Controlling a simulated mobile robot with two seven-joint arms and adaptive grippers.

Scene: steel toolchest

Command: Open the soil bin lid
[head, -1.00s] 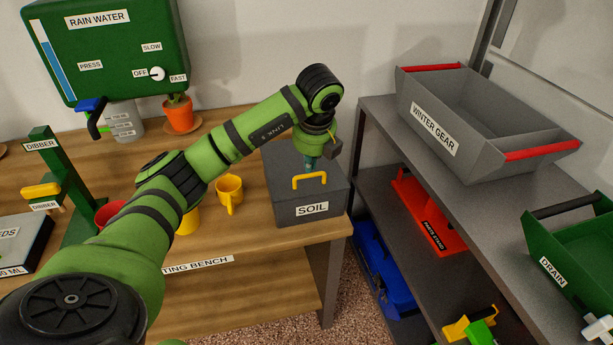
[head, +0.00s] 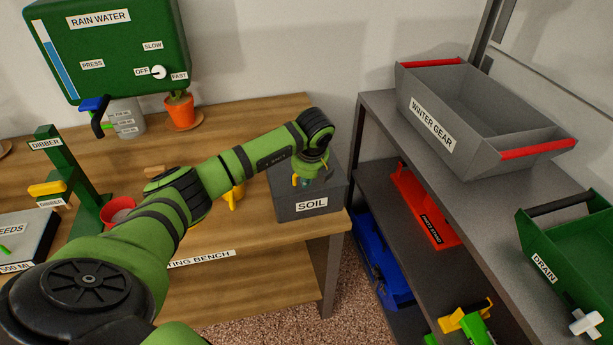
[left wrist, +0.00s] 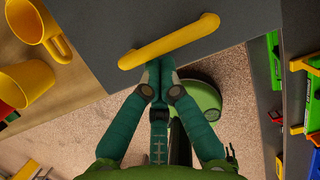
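The soil bin (head: 288,208) is a dark grey box with a "SOIL" label at the right end of the bench. Its lid (left wrist: 110,25) looks shut. A yellow bar handle (left wrist: 170,42) stands on the lid and is mostly hidden by my arm in the head view. My left gripper (left wrist: 160,72) is shut and empty, its teal fingertips together at the near edge of the handle's middle. I cannot tell whether they touch it or reach under it. In the head view, the left gripper (head: 305,182) is low over the lid, partly covered by my wrist. My right gripper is not in view.
Yellow mugs (left wrist: 35,32) stand left of the bin. A grey shelf (head: 480,208) to the right holds a winter gear tray (head: 432,125) and a green drain tray (head: 543,268). A rain water tank (head: 110,45) hangs at the back left.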

